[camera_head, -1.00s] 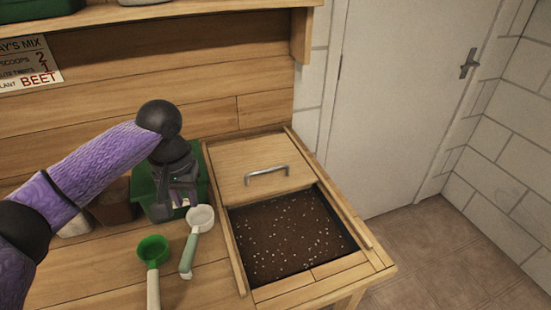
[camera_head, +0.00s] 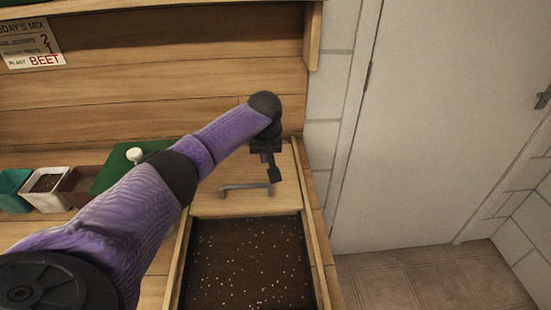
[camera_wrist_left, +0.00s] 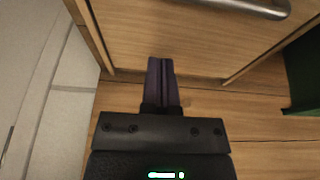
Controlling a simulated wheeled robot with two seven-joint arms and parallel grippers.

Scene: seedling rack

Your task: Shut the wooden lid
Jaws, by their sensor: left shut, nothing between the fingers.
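The wooden lid (camera_head: 287,200) covers the back part of a soil bin, and the front part of the bin is open. The lid also shows in the left wrist view (camera_wrist_left: 200,48). Its metal handle (camera_head: 246,187) lies near its front edge; the handle also shows in the left wrist view (camera_wrist_left: 250,8). Dark soil with white specks (camera_head: 248,262) shows in the opening. My left gripper (camera_head: 273,176) is shut and empty over the lid, behind and to the right of the handle. I cannot tell whether its tips touch the lid. My right gripper is out of view.
A green box or lid (camera_head: 115,168), a brown pot (camera_head: 85,185) and a white pot of soil (camera_head: 45,195) stand left of the bin. The wooden back wall (camera_head: 150,105) rises behind. A white door (camera_head: 450,130) is at the right.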

